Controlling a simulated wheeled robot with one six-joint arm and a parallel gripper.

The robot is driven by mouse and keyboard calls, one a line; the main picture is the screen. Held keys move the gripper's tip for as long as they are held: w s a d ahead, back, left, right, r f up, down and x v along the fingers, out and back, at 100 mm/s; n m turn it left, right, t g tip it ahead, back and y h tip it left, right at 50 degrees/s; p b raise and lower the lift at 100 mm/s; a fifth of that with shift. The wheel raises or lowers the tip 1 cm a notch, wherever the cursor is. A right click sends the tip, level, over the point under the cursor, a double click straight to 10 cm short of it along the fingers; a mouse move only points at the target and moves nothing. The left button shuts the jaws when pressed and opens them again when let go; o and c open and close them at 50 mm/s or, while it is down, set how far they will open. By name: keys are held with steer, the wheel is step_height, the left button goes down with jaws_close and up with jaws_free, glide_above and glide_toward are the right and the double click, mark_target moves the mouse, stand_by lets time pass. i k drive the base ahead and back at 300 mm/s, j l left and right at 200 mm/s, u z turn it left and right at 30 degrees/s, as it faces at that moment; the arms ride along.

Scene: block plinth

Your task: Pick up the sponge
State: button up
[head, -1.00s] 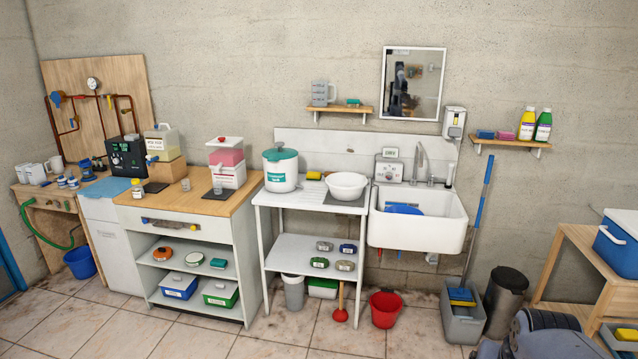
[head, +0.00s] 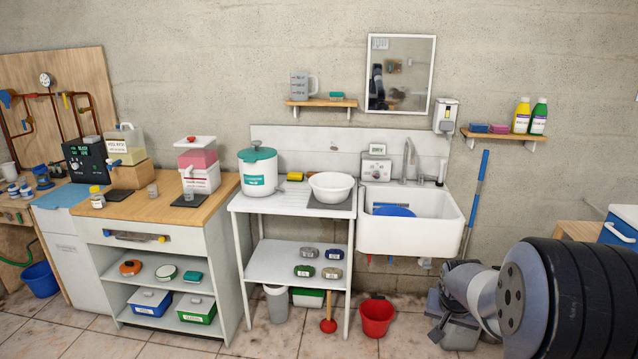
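A yellow sponge (head: 295,176) with a dark lower part lies on the white drainboard (head: 272,203), at its back, between the teal-lidded white pot and the white bowl. The pot and bowl stand close on either side of it, and its top shows. My arm is large at the lower right. Dark grey parts at its far end look like my gripper (head: 447,308), low in front of the floor near the sink, well away from the sponge. Its fingers cannot be made out clearly.
The pot (head: 258,176) and bowl (head: 331,187) flank the sponge. The sink (head: 410,235) is to the right. Other sponge-like blocks sit on the upper shelf (head: 320,103), right shelf (head: 505,136) and cabinet shelf. A red bucket (head: 377,318) and a plunger (head: 328,325) stand on the floor.

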mark_target(292, 177)
steer(key=i+j+u, duration=0.1)
steer(key=i+u, duration=0.15)
steer(key=i, duration=0.15)
steer(key=i+u, duration=0.3)
steer(key=i, duration=1.55)
steer(key=i+l+u, duration=0.1)
steer(key=i, duration=1.45)
